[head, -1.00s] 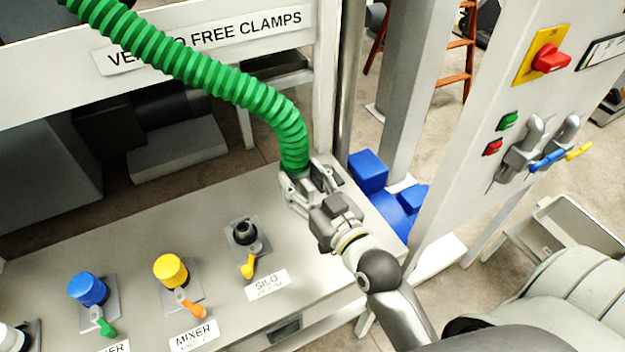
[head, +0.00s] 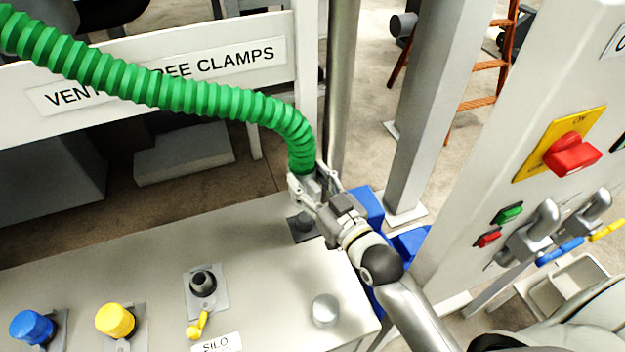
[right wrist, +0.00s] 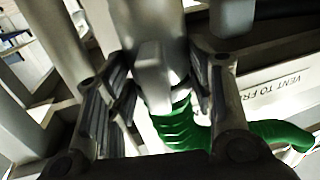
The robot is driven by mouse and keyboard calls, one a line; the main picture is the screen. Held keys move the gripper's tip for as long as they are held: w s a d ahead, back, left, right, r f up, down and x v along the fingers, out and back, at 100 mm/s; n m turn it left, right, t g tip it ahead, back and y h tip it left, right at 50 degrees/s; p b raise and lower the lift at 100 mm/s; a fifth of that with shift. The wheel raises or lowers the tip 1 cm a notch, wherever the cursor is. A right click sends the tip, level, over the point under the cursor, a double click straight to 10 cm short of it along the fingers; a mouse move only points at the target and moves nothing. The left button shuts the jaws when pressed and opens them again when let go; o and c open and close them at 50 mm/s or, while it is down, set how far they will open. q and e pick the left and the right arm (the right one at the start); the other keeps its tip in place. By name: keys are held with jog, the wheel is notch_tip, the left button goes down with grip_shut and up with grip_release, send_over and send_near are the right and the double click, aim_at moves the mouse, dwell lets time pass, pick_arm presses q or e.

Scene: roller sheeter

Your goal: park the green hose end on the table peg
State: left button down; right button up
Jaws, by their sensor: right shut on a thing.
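The green hose (head: 190,98) comes in from the upper left and bends down to its end at my right gripper (head: 312,192). The gripper is shut on the hose's grey end fitting, which shows between the fingers in the right wrist view (right wrist: 160,75). The green hose also shows there (right wrist: 180,130). A dark stub on a dark plate (head: 303,228) stands on the table (head: 130,260) just below the gripper in the picture. I cannot tell whether the fitting touches it. A short round grey post (head: 325,310) stands nearer the table's front right corner. My left gripper is not in view.
An uncapped silo port (head: 203,284) with a yellow lever, a yellow cap (head: 115,320) and a blue cap (head: 32,327) stand along the table's front. A control cabinet (head: 480,160) and a steel post (head: 342,90) stand at the right.

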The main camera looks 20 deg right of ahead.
notch_tip(320, 180, down, 7)
jog(key=b, duration=0.6)
jog(key=shift+d, duration=0.1)
dwell(0.7)
jog(key=shift+p, duration=0.45)
jog(key=shift+f, duration=0.4)
jog(key=shift+f+b, duration=0.3)
jog(key=shift+f, duration=0.05)
jog(key=shift+f, duration=0.1)
dwell(0.4)
jog(key=shift+f, duration=0.35)
